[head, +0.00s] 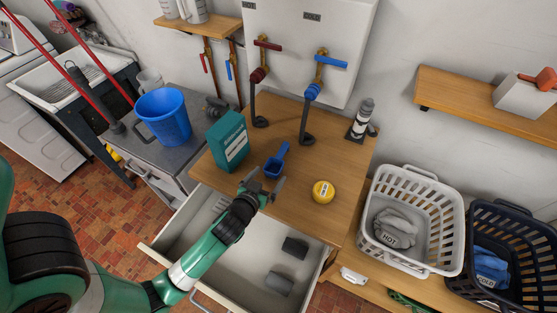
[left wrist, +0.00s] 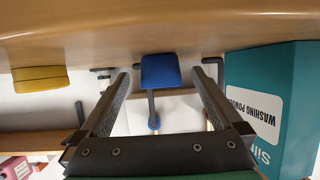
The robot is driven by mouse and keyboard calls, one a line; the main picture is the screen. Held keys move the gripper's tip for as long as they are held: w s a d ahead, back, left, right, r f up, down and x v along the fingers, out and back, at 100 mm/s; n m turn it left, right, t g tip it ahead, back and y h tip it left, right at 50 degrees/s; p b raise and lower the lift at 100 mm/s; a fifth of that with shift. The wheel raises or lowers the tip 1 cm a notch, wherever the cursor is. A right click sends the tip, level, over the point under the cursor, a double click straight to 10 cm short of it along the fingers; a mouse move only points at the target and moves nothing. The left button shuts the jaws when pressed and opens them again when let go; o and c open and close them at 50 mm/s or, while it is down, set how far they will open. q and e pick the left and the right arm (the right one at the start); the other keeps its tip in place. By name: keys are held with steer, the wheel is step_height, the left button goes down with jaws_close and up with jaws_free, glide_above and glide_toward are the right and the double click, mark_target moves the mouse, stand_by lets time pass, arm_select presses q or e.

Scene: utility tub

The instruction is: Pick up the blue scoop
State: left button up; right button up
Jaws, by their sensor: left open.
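The blue scoop (head: 278,161) lies on the wooden counter, between the teal washing powder box and the yellow tin, its handle pointing toward the wall. My left gripper (head: 267,180) is open just in front of the scoop on the near side. In the left wrist view, which looks upside down, the scoop (left wrist: 160,71) appears between the two spread fingers. No contact with it is visible. My right gripper is not in view.
The washing powder box (head: 227,142) stands left of the scoop, the yellow tin (head: 323,192) to its right. An open drawer (head: 253,254) sits below my left arm. Taps and hoses (head: 306,137) are behind; a white basket (head: 431,247) is at right.

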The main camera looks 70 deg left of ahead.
mark_target(274, 172)
arm_select(q)
steer(key=x, duration=0.2)
steer(key=b+x, duration=0.1)
steer(key=x, duration=0.1)
steer(key=shift+w+a+r, duration=0.1)
steer(key=shift+w+a, duration=0.15)
steer(key=shift+w, duration=0.05)
steer(key=shift+c, duration=0.2)
steer(key=c, duration=1.3)
steer(key=shift+r, duration=0.15)
